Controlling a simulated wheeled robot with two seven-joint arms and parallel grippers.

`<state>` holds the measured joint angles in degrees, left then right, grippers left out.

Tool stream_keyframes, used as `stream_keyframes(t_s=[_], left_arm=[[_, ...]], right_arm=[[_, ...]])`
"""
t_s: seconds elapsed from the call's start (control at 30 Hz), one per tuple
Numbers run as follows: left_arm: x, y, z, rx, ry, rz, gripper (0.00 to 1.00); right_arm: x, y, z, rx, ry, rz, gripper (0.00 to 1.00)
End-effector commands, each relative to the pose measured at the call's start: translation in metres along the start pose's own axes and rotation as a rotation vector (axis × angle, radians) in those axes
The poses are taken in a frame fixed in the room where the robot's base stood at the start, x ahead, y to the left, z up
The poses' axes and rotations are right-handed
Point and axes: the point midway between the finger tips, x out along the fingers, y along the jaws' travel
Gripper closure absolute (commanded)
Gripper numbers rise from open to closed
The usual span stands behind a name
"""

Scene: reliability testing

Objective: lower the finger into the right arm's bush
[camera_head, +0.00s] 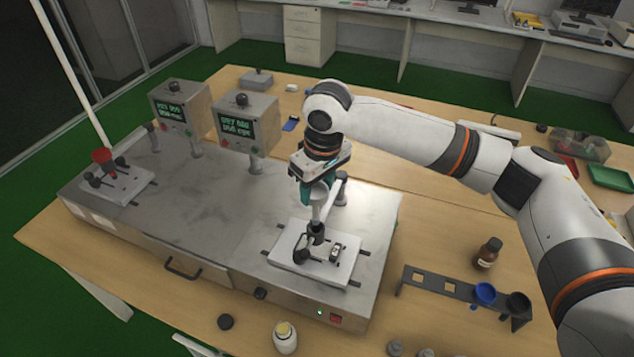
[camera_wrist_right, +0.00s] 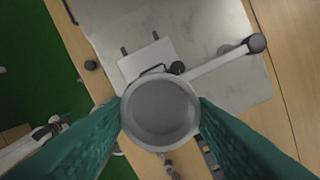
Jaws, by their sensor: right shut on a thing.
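My right gripper (camera_head: 322,190) points down over the right station of the metal test rig (camera_head: 225,215). Its teal fingers are shut on the finger, a pale grey cup-like piece (camera_head: 317,194). The wrist view shows the finger's round open top (camera_wrist_right: 160,108) between both teal pads. The rig's right arm (camera_wrist_right: 218,62) reaches in beside it. Its dark bush (camera_head: 316,231) is below the gripper, above the white plate (camera_head: 287,257). The finger's lower end is hard to make out, so I cannot tell whether it is inside the bush. My left gripper is not in view.
Two display boxes (camera_head: 247,123) stand behind. A brown bottle (camera_head: 488,253) and a rack (camera_head: 437,284) with blue and black cups are at right. A white bottle (camera_head: 285,338) stands in front.

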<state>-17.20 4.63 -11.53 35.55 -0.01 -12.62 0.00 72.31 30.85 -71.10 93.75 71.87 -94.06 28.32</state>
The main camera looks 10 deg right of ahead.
Motion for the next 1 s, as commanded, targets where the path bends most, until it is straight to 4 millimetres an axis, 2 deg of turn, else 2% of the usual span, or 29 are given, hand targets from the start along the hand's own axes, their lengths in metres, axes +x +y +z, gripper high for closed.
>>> stream_keyframes(t_s=[0.37,1.0], left_arm=[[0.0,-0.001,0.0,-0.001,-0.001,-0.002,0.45],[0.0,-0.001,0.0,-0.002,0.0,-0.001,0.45]], right_arm=[[0.003,0.0,0.0,0.0,0.0,0.001,0.88],[0.028,0.001,-0.003,0.001,0.0,0.001,0.88]])
